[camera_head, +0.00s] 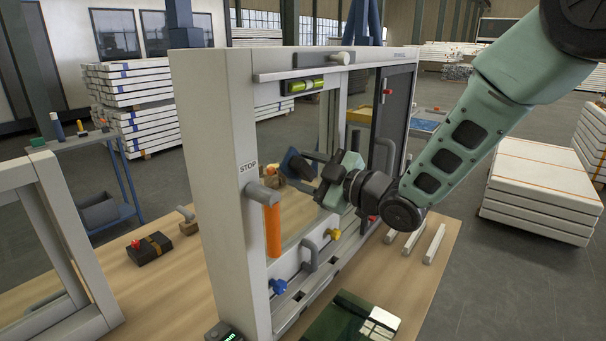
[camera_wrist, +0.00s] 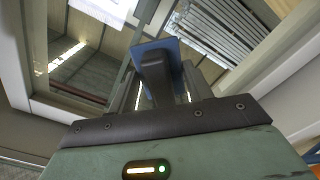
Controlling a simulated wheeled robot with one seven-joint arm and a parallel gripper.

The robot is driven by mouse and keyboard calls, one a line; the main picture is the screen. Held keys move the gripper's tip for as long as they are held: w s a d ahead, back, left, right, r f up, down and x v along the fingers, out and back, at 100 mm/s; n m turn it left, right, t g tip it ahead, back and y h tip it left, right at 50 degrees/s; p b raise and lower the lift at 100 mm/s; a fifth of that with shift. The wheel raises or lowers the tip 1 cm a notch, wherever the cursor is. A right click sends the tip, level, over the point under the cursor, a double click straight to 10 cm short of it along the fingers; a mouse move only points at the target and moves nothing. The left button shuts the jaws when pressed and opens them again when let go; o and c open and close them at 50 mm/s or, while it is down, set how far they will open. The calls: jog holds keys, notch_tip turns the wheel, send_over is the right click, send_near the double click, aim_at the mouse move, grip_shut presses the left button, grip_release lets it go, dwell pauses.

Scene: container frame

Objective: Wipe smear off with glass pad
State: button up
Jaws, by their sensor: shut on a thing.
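The blue glass pad (camera_head: 294,163) is held by its dark handle in my gripper (camera_head: 318,172), in front of the glass pane (camera_head: 302,118) of the upright grey frame (camera_head: 210,140). In the wrist view the pad's blue plate (camera_wrist: 172,45) shows beyond the handle, which sits between my fingers (camera_wrist: 160,90). The pad faces the glass; I cannot tell whether it touches. No smear can be made out on the glass; reflections cover parts of it.
An orange grip (camera_head: 272,230) on a lever sticks out from the frame's left post. Blue (camera_head: 278,286) and yellow (camera_head: 334,233) knobs and a grey handle (camera_head: 310,253) sit low on it. A dark green case (camera_head: 345,320) lies on the wooden table (camera_head: 425,270) in front.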

jog(key=w+d, duration=0.2)
jog(key=w, duration=0.1)
jog(key=shift+d+b, duration=0.3)
jog(key=shift+b+v, duration=0.7)
jog(key=shift+v, duration=2.25)
jog(key=b+v, duration=0.1)
jog(key=v, duration=0.2)
